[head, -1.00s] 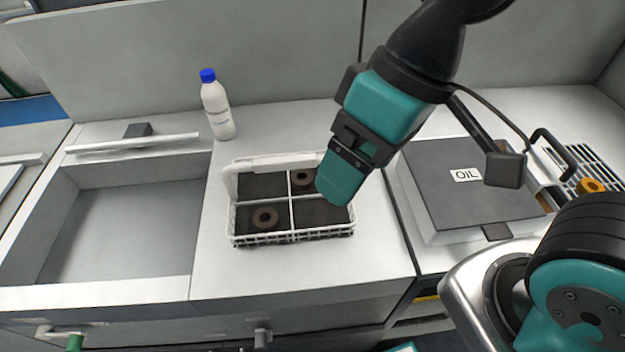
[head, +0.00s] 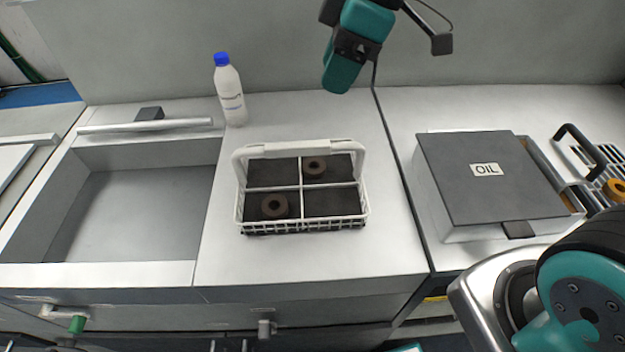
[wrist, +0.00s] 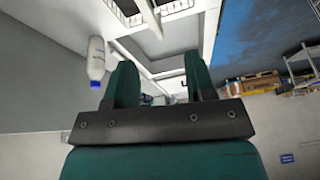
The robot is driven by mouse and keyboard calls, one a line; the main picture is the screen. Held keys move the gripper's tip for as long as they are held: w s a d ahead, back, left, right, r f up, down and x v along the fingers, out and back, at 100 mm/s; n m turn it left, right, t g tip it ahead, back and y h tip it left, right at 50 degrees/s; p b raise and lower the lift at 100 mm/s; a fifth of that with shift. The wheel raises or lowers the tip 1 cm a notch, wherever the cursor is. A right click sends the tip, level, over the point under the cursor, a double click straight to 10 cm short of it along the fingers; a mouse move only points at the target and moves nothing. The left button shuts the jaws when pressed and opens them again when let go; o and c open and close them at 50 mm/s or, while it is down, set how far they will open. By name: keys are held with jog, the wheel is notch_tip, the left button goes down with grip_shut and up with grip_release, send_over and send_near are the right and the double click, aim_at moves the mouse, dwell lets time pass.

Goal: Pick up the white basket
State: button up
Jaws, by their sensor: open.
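The white basket (head: 301,214) stands upright on the worktop, in the middle of the head view. It has four compartments, with its handle (head: 300,149) along the back side. In the wrist view my gripper's two green fingers (wrist: 160,88) stand apart. Part of the white basket (wrist: 165,12) shows at the top edge there.
A white bottle with a blue cap (head: 229,92) stands behind and left of the basket. An open sink-like recess (head: 135,225) is at left. A dark OIL box (head: 490,185) is at right. The worktop (head: 310,265) in front of the basket is clear.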

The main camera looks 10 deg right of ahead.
jog(key=w+n, duration=0.1)
jog(key=w, duration=0.1)
jog(key=p, duration=0.2)
send_near(300, 144)
jog(key=x, duration=0.5)
jog(key=shift+w+a+f, duration=0.1)
jog(key=shift+w+f, duration=0.05)
jog(key=shift+p+x, duration=0.55)
jog(key=shift+x, duration=2.15)
grip_shut()
